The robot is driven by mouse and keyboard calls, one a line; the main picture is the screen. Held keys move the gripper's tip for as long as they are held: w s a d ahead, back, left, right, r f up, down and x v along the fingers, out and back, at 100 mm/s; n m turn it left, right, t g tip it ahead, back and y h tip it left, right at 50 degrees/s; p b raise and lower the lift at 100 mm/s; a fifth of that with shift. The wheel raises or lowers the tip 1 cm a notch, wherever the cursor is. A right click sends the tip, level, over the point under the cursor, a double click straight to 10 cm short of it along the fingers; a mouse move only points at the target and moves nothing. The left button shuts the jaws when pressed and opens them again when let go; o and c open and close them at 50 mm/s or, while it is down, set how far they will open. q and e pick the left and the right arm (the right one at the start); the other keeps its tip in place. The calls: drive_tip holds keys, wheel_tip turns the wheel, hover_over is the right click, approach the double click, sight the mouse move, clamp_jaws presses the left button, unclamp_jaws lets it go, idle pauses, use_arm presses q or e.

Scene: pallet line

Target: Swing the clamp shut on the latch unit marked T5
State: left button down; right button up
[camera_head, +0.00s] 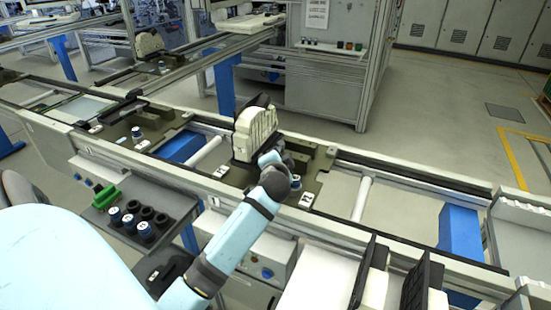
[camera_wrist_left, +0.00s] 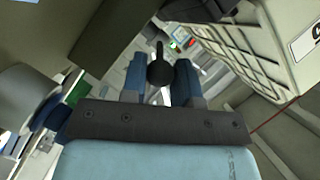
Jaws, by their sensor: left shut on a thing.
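A cream ribbed block (camera_head: 255,132) stands upright on a dark carrier plate on the line, and its ribbed side also shows in the wrist view (camera_wrist_left: 235,50). My left gripper (camera_head: 270,160) is at its lower right side. In the wrist view my left gripper (camera_wrist_left: 160,82) has its two blue fingers on either side of a dark handle with a round knob (camera_wrist_left: 160,72), and is shut on it. I cannot read a T5 mark; a white label at the wrist view's right edge is cut off. How far the clamp is swung is hidden. My right gripper is not in view.
A dark tray (camera_head: 165,208) with blue-topped and black cylinders and a green part (camera_head: 106,196) sits on the near side. Another carrier (camera_head: 140,130) is to the left on the line. Two dark upright plates (camera_head: 370,270) stand at bottom right. Grey floor is free behind.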

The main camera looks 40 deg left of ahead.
use_arm(q)
drive_tip(key=c, duration=0.9)
unclamp_jaws()
drive_tip(key=v, duration=1.3)
drive_tip(key=shift+s+d+r+b, duration=0.15)
drive_tip(key=shift+s+d+b, duration=0.1)
drive_tip(key=shift+d+b, duration=0.1)
